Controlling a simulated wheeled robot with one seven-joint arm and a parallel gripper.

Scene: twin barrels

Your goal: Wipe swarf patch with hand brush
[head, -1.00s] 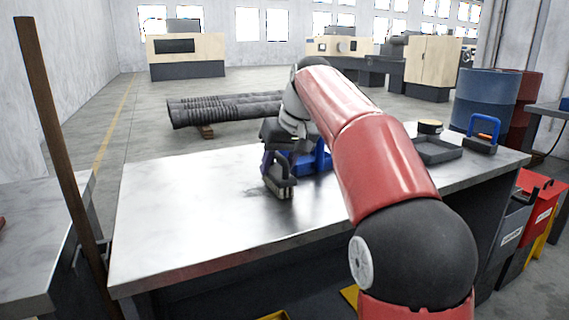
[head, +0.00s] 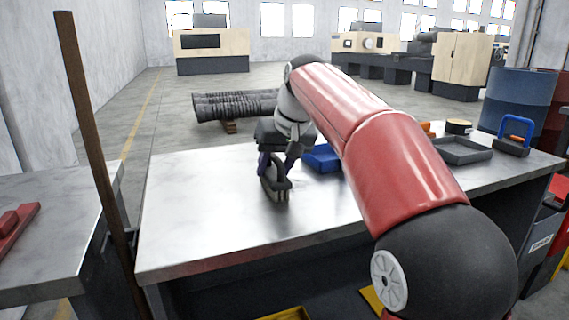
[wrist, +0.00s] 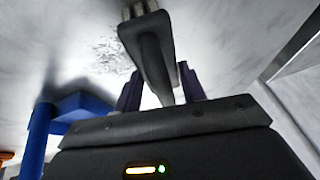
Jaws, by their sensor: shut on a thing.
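My gripper (head: 277,164) is shut on the grip of a dark hand brush (head: 276,184) over the left-middle of the metal bench (head: 200,215). The bristles point down, at or just above the bench top; I cannot tell if they touch. In the wrist view the brush (wrist: 152,50) sits between the two dark fingers (wrist: 160,92), its pale bristles at the top edge. The swarf patch (wrist: 103,47) shows there as dark specks on the bench, left of the brush. In the head view I cannot make out the patch.
A blue tray (head: 322,157) stands on the bench just right of my gripper. A grey tray (head: 463,151), a round tin (head: 458,126) and a blue-handled item (head: 514,138) stand at the right end. A brown pole (head: 95,150) rises at the left. The bench's left part is clear.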

